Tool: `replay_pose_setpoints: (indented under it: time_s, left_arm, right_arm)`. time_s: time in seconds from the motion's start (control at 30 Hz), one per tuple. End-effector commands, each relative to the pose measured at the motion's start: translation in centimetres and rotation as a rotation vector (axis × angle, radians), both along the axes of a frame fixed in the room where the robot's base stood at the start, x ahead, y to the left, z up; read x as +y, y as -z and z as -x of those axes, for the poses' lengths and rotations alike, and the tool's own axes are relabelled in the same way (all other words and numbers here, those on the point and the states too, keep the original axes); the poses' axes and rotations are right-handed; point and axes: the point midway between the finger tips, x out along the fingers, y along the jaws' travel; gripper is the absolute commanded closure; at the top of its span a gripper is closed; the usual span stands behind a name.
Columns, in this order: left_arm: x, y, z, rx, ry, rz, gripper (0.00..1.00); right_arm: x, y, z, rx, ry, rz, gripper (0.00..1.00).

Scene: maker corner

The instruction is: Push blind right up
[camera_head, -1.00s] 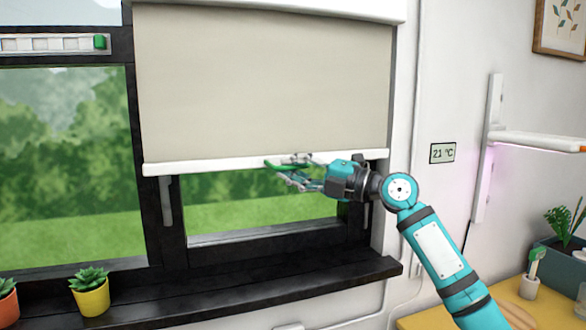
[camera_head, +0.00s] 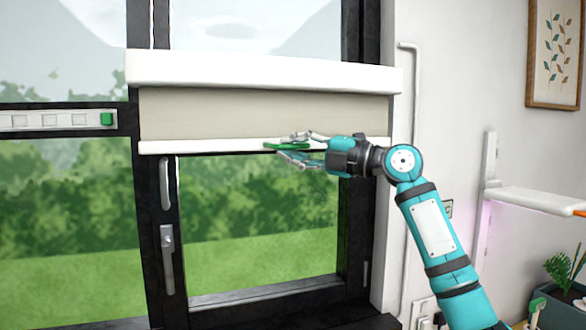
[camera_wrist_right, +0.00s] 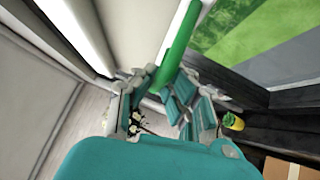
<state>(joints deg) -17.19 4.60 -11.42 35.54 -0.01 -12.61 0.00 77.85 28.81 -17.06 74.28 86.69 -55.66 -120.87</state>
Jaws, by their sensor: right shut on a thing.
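The right blind (camera_head: 215,115) is a beige roller blind under a white cassette (camera_head: 260,73). Its white bottom bar (camera_head: 200,146) hangs a short way below the cassette, and most of the window under it is bare. A green handle (camera_head: 287,147) sits on the bar. My right gripper (camera_head: 300,147) is shut on the green handle at the bar. In the right wrist view the green handle (camera_wrist_right: 180,42) runs up from between the fingers (camera_wrist_right: 160,95). My left gripper is not in view.
The dark window frame (camera_head: 358,200) stands behind, with a grey window handle (camera_head: 168,250) at left. A white strip with a green end (camera_head: 106,119) lies on the left frame. A white shelf lamp (camera_head: 535,201) and a picture (camera_head: 555,55) are on the right wall.

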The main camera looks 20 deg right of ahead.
Motion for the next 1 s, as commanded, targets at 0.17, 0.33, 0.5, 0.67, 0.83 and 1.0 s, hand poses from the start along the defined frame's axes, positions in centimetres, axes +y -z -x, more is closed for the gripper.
replay_pose_setpoints:
  time_s: [0.17, 0.33, 0.5, 0.67, 0.83, 1.0]
  left_arm:
    - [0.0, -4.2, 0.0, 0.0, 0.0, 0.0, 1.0]
    - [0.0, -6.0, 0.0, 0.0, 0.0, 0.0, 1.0]
    - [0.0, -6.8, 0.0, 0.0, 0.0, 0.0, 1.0]
    - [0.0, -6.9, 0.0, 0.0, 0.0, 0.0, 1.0]
    - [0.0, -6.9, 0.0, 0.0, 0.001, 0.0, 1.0]
    - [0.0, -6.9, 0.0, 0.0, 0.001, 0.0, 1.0]
  right_arm:
    - [0.0, -5.9, 0.1, -0.002, -0.001, -0.006, 1.0]
    - [0.0, -8.5, 0.1, -0.002, 0.0, -0.005, 1.0]
    - [0.0, -9.7, 0.0, -0.001, 0.0, -0.005, 1.0]
    - [-0.1, -10.0, 0.0, -0.003, 0.0, -0.007, 1.0]
    - [-0.1, -10.2, 0.1, -0.007, 0.0, -0.01, 1.0]
    - [-0.2, -10.4, 0.2, -0.009, 0.001, -0.012, 0.86]
